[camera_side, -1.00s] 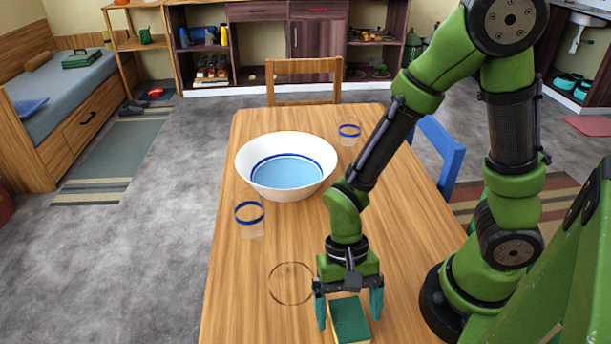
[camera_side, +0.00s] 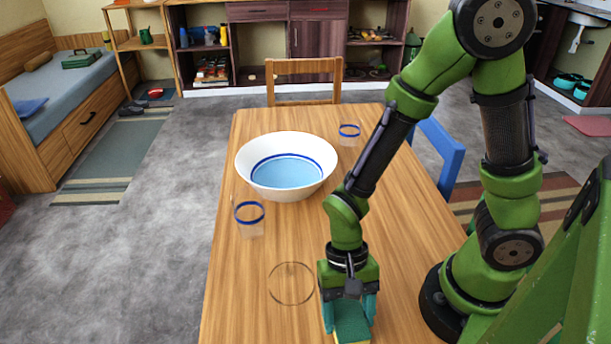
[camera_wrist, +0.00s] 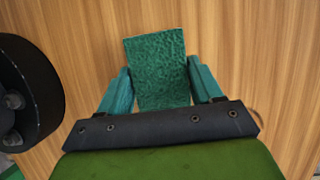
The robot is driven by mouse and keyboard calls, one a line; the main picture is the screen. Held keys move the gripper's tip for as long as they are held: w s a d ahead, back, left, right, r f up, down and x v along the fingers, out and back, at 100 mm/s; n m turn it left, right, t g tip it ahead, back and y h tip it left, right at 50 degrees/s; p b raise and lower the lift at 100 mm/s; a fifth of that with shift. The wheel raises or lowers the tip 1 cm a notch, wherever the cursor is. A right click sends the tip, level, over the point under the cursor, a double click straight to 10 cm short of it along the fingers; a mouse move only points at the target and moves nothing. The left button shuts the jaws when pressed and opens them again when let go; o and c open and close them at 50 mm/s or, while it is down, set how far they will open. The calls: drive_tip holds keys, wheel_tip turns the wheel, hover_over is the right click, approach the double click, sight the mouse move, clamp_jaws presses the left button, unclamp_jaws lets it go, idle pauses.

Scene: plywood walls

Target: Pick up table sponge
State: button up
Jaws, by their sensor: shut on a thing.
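The sponge (camera_side: 351,322) has a dark green top and a yellow edge. It lies at the near end of the wooden table, partly cut off by the bottom of the side view. My gripper (camera_side: 350,312) points down over it, with a teal finger on each side. In the wrist view the sponge's green rough face (camera_wrist: 157,70) sits between the two fingers of my gripper (camera_wrist: 162,88), which are shut on its sides. Its near end is hidden behind the gripper body. I cannot tell any gap between sponge and table.
A white bowl with a blue inside (camera_side: 308,146) stands mid-table. A thin ring outline (camera_side: 291,284) marks the table left of my gripper. A chair (camera_side: 304,65) stands behind.

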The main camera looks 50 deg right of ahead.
sight(349, 315)
wheel_tip(349, 315, up, 10)
idle(0.6)
